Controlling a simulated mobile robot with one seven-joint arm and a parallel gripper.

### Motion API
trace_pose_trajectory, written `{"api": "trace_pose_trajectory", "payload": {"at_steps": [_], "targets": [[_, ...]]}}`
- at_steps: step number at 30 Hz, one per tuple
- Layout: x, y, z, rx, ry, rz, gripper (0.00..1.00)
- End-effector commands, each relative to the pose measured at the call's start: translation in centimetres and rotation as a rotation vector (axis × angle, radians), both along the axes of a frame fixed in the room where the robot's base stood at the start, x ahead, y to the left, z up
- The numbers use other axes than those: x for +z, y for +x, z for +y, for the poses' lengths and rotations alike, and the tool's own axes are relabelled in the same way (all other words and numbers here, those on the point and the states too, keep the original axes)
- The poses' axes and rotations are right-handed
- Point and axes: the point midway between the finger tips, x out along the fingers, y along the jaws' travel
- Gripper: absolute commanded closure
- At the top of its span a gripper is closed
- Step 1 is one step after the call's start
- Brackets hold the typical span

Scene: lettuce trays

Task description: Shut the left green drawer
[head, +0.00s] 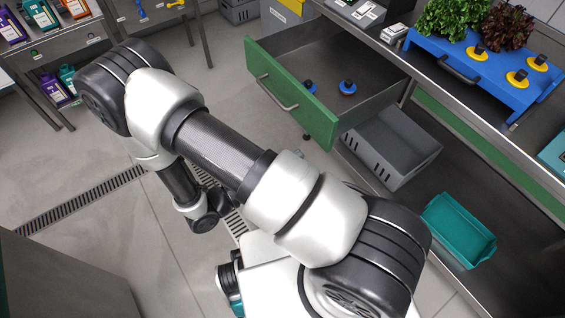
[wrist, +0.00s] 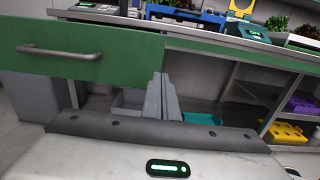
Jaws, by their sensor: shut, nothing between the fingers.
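The left green drawer (head: 287,93) is pulled well out from under the counter, its green front and metal handle (head: 277,92) facing left. In the head view my arm hides the fingers.
A second green drawer front (head: 480,140) sits flush under the counter to the right. Below are a grey crate (head: 385,150) and a teal bin (head: 460,230). On the counter stands a blue tray (head: 480,72). Open floor (head: 120,240) lies left of my arm.

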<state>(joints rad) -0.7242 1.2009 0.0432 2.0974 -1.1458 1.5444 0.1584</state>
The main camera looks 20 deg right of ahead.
Motion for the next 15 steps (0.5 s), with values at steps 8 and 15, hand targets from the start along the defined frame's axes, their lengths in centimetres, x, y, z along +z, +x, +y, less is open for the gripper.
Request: {"api": "trace_pose_trajectory", "payload": {"at_steps": [8,15], "targets": [[-0.1,1.7,-5.6,-0.006,0.0,0.0,1.0],[0.0,2.6,-8.0,-0.003,0.002,0.001,1.0]]}}
